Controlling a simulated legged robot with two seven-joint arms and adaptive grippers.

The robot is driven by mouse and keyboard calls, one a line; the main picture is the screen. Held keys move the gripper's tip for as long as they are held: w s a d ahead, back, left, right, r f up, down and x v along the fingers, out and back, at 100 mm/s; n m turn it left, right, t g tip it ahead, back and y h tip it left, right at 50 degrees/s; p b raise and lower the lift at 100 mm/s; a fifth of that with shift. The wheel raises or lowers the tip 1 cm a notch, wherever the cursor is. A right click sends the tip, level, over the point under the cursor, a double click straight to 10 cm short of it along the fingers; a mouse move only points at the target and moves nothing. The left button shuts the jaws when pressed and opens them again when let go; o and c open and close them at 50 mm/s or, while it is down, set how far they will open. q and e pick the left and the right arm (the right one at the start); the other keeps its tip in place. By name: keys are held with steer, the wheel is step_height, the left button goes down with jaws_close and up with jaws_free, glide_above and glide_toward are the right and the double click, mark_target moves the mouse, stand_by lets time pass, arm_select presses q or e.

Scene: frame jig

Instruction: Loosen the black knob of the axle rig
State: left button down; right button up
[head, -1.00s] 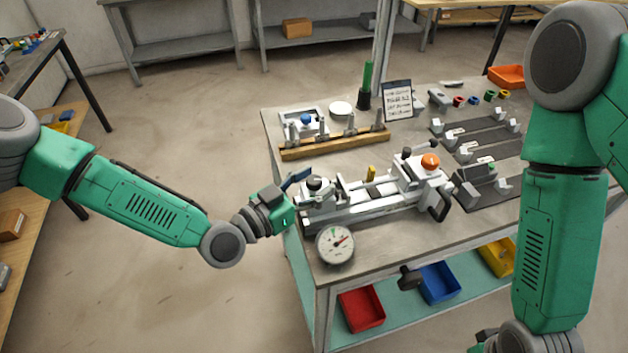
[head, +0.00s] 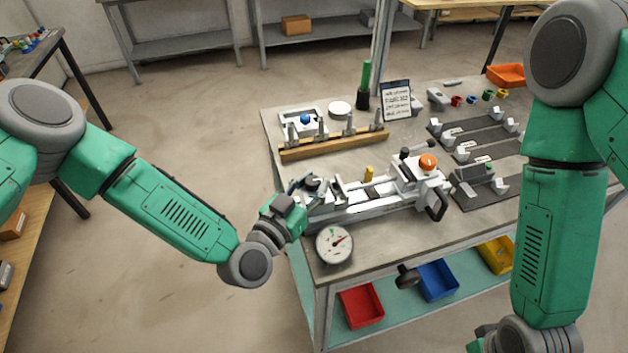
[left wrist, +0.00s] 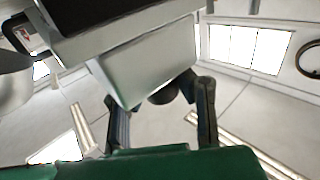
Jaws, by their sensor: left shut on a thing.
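The axle rig (head: 375,205) is a long grey-white fixture lying along the bench, with an orange-topped knob (head: 428,161) at its right end. The black knob (head: 313,183) is at the rig's left end. My left gripper (head: 306,187) reaches it from the left and is shut on it; the fingers partly hide it. In the left wrist view, the two dark fingers stand either side of a dark round part (left wrist: 164,94), partly hidden by a pale block (left wrist: 145,68). My right arm shows at the right, but its gripper is not seen.
A round dial gauge (head: 334,244) lies close in front of the rig's left end. A wooden rack (head: 335,145) with metal posts is behind. Dark fixtures with grey blocks (head: 485,190) are to the right. A dark knob (head: 408,277) sticks out at the bench front, above coloured bins.

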arm_select(q)
steer(key=c, duration=1.2)
jaws_free()
steer(key=shift+s+a, duration=0.1)
steer(key=v, duration=1.1)
steer(key=shift+s+a, duration=0.2)
steer(key=shift+s, duration=0.1)
steer(key=shift+f, duration=0.15)
